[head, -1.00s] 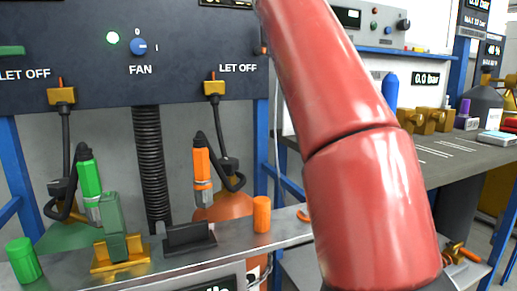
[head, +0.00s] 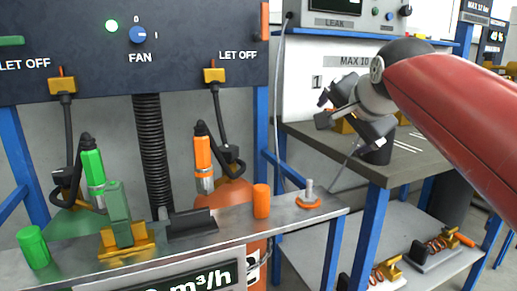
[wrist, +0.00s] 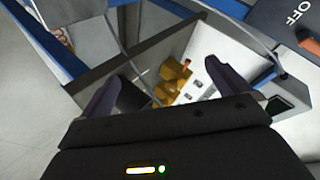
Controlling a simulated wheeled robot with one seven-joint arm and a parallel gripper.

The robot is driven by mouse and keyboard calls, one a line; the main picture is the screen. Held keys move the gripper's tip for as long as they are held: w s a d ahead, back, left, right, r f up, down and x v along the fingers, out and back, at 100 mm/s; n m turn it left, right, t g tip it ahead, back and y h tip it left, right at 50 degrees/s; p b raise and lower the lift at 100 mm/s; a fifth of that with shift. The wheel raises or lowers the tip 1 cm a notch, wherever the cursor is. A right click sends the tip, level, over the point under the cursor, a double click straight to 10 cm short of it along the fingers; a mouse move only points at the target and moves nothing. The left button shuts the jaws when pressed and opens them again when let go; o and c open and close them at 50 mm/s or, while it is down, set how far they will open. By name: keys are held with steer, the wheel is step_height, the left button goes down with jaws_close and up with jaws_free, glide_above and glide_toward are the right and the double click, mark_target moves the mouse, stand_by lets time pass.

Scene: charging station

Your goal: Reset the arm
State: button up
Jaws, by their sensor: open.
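My gripper (head: 326,108) is in the air over the left end of the grey workbench at the right in the head view, pointing left. My red arm reaches it from the right edge. The wrist view shows both dark fingers (wrist: 160,85) spread apart with nothing between them. Beyond the fingers, brass-coloured parts and a white panel show at a distance. My gripper appears apart from the fan panel (head: 190,50) and from the metal shelf.
A metal shelf (head: 335,204) carries a green cylinder (head: 34,248), an orange cylinder (head: 261,201), and a green block in a yellow holder (head: 127,240). Green (head: 93,170) and orange (head: 203,160) hose nozzles stand behind it. The grey workbench (head: 395,172) has a blue leg.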

steer(key=s+f+n+g, duration=0.3)
steer(key=s+f+n, duration=0.2)
steer(key=s+f, duration=0.6)
steer(key=s+a+f+n+g+p, duration=0.1)
steer(key=s+f+n, duration=0.4)
steer(key=s+f, duration=0.7)
step_height(320, 180, down, 5)
steer(key=shift+a+r+g, duration=0.1)
steer(key=shift+a+g, duration=0.1)
steer(key=shift+g, duration=0.7)
steer(key=shift+r, duration=0.1)
